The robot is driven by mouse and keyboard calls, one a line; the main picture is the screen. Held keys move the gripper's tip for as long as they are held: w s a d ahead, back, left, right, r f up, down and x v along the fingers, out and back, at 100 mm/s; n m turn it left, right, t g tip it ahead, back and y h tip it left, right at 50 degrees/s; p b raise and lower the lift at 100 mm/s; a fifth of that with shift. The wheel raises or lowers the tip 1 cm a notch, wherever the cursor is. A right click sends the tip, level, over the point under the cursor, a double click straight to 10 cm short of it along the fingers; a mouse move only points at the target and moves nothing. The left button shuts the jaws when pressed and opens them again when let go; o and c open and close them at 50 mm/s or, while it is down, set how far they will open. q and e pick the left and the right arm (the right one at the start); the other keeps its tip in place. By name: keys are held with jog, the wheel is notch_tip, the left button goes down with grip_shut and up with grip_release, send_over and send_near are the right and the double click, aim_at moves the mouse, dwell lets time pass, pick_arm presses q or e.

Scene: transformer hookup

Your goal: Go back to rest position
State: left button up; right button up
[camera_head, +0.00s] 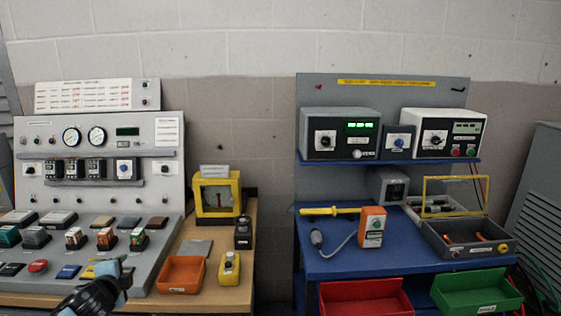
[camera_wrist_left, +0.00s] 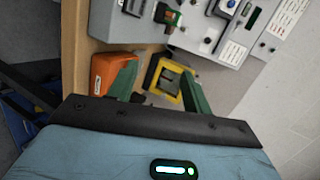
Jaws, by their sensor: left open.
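My left gripper (camera_head: 112,270) shows at the bottom left of the head view, in front of the sloped grey control panel (camera_head: 85,240). Its dark body and light blue parts are cut off by the lower edge. In the left wrist view the two green fingers of the left gripper (camera_wrist_left: 160,84) stand apart, with nothing held between them. Beyond them are an orange bin (camera_wrist_left: 104,72) and a yellow-framed device (camera_wrist_left: 168,80). My right gripper is in neither view.
The orange bin (camera_head: 182,275), a yellow button box (camera_head: 229,268) and the yellow-framed device (camera_head: 217,198) stand on the wooden table. A blue workbench (camera_head: 330,265) on the right holds meters, an orange tester (camera_head: 372,227) and a grey case (camera_head: 468,240). A gap separates the tables.

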pick_arm(q)
jog(key=s+d+f+n+g+h, duration=0.2)
jog(key=s+d+f+n+h, duration=0.15)
jog(key=s+d+f, duration=1.35)
jog(key=s+d+f+n, duration=0.2)
jog(key=s, duration=0.5)
jog(key=s+d+f+n+g+h, duration=0.1)
jog(key=s+d+f+n, duration=0.1)
jog(key=s, duration=0.5)
jog(key=s+d+f+n+h, duration=0.1)
jog(key=s+d+f+n, duration=0.2)
jog(key=s, duration=0.4)
jog(key=shift+s+d+n, duration=0.4)
jog(key=shift+d+n, duration=0.25)
jog(key=shift+n, duration=0.1)
jog(key=shift+h, duration=0.25)
jog(key=c, duration=0.3)
jog(key=shift+a, duration=0.1)
